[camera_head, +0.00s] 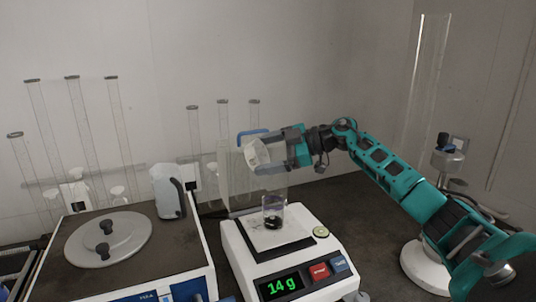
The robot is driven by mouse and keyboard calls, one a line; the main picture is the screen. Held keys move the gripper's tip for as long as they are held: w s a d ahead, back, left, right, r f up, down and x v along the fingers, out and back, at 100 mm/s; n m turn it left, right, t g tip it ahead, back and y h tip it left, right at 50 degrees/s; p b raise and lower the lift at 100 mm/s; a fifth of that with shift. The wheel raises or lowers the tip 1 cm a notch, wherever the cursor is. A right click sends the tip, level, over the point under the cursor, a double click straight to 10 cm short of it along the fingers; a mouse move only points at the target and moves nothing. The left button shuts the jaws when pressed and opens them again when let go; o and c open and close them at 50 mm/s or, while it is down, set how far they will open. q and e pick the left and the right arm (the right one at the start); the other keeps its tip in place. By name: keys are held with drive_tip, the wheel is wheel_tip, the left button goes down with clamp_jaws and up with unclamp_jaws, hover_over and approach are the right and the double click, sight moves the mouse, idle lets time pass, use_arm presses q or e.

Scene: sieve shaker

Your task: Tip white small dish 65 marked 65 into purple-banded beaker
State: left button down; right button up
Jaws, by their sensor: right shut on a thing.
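My right gripper (270,154) reaches in from the right and is shut on the small white dish (256,153). The dish is held in the air, tilted on its side, above and slightly left of the beaker. A "65" marking is too small to read. The clear beaker (273,216) stands upright on the balance (232,240) with dark material in its bottom. A purple band is hard to make out. The balance display (282,286) reads 14 g. My left gripper is not in view.
Several tall clear tubes stand along the back wall. A small round green-rimmed item (321,232) sits at the balance's right.

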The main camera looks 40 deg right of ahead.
sight(254, 149)
drive_tip(key=shift+w+a+r+g+h, duration=0.1)
drive_tip(key=shift+w+r+g+h, duration=0.1)
drive_tip(key=shift+r+g+h, duration=0.1)
drive_tip(key=shift+w+a+r+g+h, duration=0.1)
drive_tip(key=shift+w+a+g+h, duration=0.1)
drive_tip(key=shift+g+h, duration=0.3)
drive_tip(key=shift+w+a+r+g+h, duration=0.1)
drive_tip(key=shift+w+g+h, duration=0.1)
drive_tip(key=shift+g+h, duration=0.25)
drive_tip(key=shift+w+a+f+g, duration=0.1)
drive_tip(key=shift+w+a+g, duration=0.05)
drive_tip(key=shift+g, duration=0.4)
drive_tip(key=shift+w+a+g+h, duration=0.15)
drive_tip(key=shift+g+h, duration=0.15)
drive_tip(key=shift+h, duration=0.25)
drive_tip(key=shift+w+a+r+g+h, duration=0.15)
drive_tip(key=shift+g+h, duration=0.2)
drive_tip(key=shift+g, duration=0.2)
drive_tip(key=shift+w+a+r+g+h, duration=0.15)
drive_tip(key=shift+g+h, duration=0.2)
drive_tip(key=shift+g, duration=0.2)
drive_tip(key=shift+f+g+h, duration=0.2)
drive_tip(key=shift+g+h, duration=0.2)
